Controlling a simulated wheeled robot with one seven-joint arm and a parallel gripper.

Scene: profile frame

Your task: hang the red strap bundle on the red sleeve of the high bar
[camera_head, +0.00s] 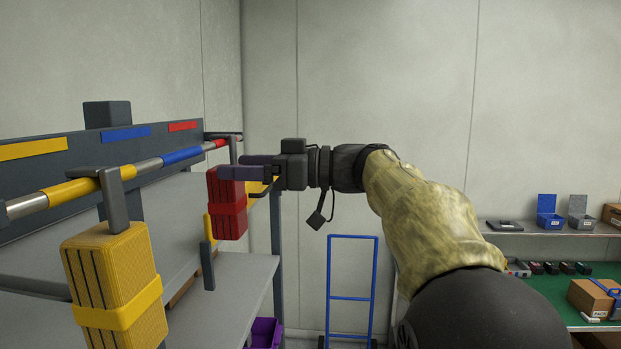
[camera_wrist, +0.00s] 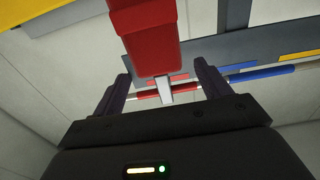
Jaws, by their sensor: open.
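The red strap bundle (camera_head: 226,208) hangs upright below the far end of the high bar (camera_head: 148,165). Its grey hook (camera_head: 233,150) reaches over the bar at the red sleeve (camera_head: 217,144). The wrist view also shows the red bundle (camera_wrist: 148,42), its pale hook stem (camera_wrist: 164,92) and the red sleeve (camera_wrist: 184,85) behind the stem. My gripper (camera_head: 238,166) is open at the top of the bundle. In the wrist view its two fingers (camera_wrist: 162,86) stand apart on either side of the stem, with visible gaps. The hook's exact seating on the sleeve is hard to see.
A yellow bundle (camera_head: 115,285) hangs on the yellow sleeve (camera_head: 72,190) at the near left. The blue sleeve (camera_head: 182,155) is empty. A grey shelf (camera_head: 225,290) lies below. A purple bin (camera_head: 264,332) and a blue hand truck (camera_head: 352,268) stand lower down.

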